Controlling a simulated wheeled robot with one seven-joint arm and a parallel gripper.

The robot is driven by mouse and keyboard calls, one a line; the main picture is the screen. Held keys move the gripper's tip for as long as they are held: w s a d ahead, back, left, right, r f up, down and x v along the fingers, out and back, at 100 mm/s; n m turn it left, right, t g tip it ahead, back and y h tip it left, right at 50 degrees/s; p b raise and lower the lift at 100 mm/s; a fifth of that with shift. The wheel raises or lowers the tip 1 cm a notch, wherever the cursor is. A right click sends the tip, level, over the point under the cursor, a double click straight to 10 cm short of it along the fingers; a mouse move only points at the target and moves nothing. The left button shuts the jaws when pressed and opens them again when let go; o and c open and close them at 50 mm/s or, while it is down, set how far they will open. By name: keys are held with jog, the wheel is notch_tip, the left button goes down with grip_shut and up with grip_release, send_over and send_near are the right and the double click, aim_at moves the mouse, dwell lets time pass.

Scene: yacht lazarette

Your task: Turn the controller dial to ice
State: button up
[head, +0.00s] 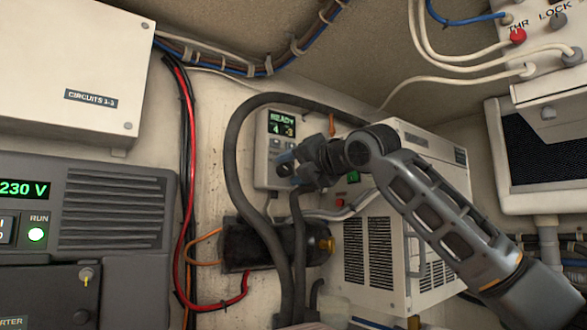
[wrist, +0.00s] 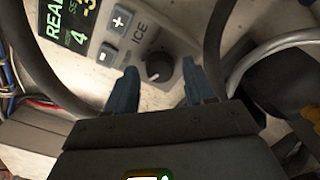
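The controller (head: 262,165) is a pale wall panel with a green-lit display (head: 282,124) reading READY, with 4 and -3 below. In the wrist view the display (wrist: 68,22) is at the upper left, beside plus and minus buttons. The dark round dial (wrist: 159,67) sits near the word ICE. A small light mark shows on the dial, but I cannot tell its exact setting. My gripper (wrist: 158,84) is open, its two blue-grey fingers apart, with the dial showing between their tips. I cannot tell whether they touch it. In the head view my gripper (head: 285,163) covers the dial.
A thick dark hose (head: 230,160) loops around the controller's left side. A white vented unit (head: 370,262) stands right of and below it. A black cylinder (head: 250,246) lies below. Red and black cables (head: 184,150) run down the wall at left.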

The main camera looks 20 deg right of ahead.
jog(key=c, duration=0.9)
jog(key=shift+m, duration=0.3)
jog(key=m+p, duration=0.1)
jog(key=m, duration=0.3)
jog(key=shift+m, duration=0.3)
jog(key=m+p, duration=0.1)
jog(key=m, duration=0.3)
jog(key=shift+m+p, duration=0.3)
jog(key=m+p, duration=0.1)
jog(key=m, duration=0.3)
jog(key=shift+f+m+p, duration=0.15)
jog(key=shift+m+p, duration=0.3)
jog(key=shift+m, duration=1.55)
